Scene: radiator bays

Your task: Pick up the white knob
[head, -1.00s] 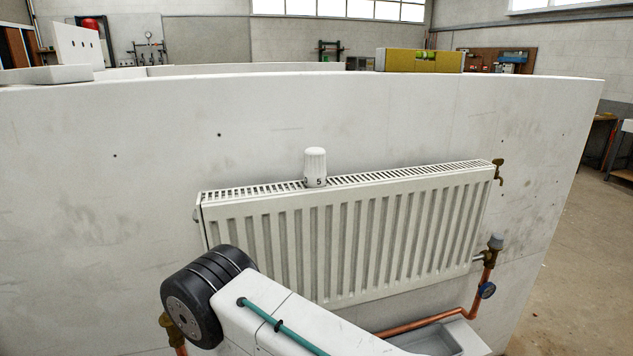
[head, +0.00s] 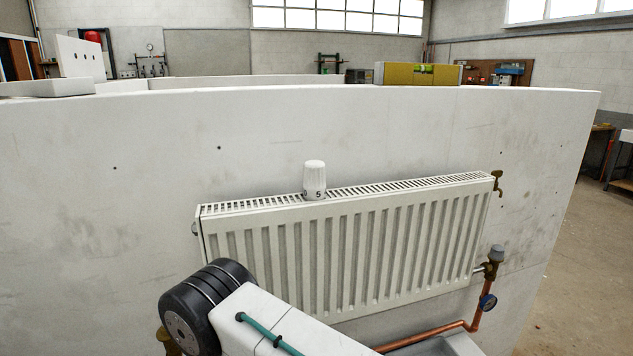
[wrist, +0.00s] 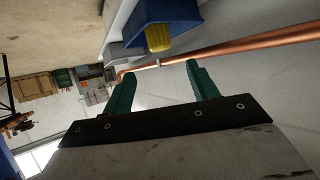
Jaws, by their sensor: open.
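The white knob (head: 314,180), ribbed and marked with a 5, stands upright on the top grille of the white radiator (head: 345,245), left of its middle. My gripper (wrist: 160,80) shows only in the wrist view, where its two green fingers are apart with nothing between them. The knob is not seen in the wrist view. In the head view the gripper is out of frame, and only part of my arm shows at the bottom.
The radiator hangs on a white wall panel (head: 80,170). A brass valve (head: 497,181) and a copper pipe (head: 455,327) are at its right. The wrist view shows the copper pipe (wrist: 235,46), a blue bin (wrist: 160,15) and a yellow item (wrist: 158,38) beyond the fingers.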

